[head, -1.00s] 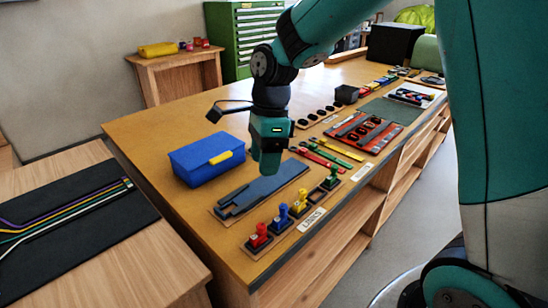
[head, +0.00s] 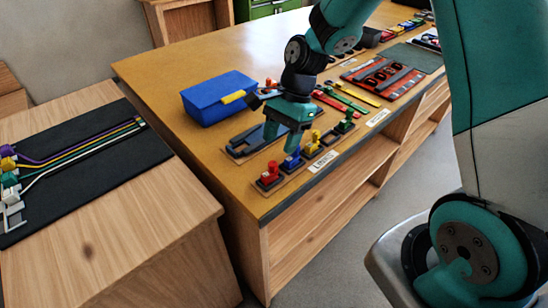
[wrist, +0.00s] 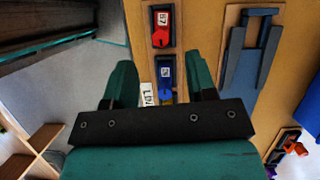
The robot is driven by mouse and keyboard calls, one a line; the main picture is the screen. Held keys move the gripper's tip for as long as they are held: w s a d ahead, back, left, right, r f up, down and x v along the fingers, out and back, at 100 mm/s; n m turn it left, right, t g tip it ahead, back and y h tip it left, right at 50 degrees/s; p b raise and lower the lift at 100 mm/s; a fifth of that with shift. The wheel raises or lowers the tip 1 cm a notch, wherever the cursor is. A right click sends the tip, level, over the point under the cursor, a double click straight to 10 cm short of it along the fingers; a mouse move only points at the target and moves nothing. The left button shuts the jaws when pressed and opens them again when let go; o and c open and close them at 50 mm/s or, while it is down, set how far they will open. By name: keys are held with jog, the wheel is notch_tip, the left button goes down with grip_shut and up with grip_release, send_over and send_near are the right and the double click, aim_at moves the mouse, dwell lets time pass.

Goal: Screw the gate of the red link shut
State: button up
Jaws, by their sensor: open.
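The red link (head: 269,178) stands on a dark block at the near-left end of the row along the bench's front edge. In the wrist view the red link (wrist: 161,32) lies just beyond my fingertips, with a white number tag on its block. Its gate is too small to make out. My gripper (head: 281,143) points down, open, with nothing visible between its fingers, above the near end of the row. In the wrist view my gripper (wrist: 160,68) has its fingers either side of the blue link (wrist: 165,84), apart from the red one.
The blue link (head: 292,160), yellow link (head: 314,144) and green link (head: 345,126) continue the row. A grey-blue fixture on a wooden board (wrist: 252,60) lies beside it. A blue box (head: 213,98) stands behind. A side table with a black mat (head: 77,145) is at left.

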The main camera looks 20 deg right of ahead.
aim_at(273, 163)
jog(key=x, duration=0.6)
jog(key=shift+c, duration=0.4)
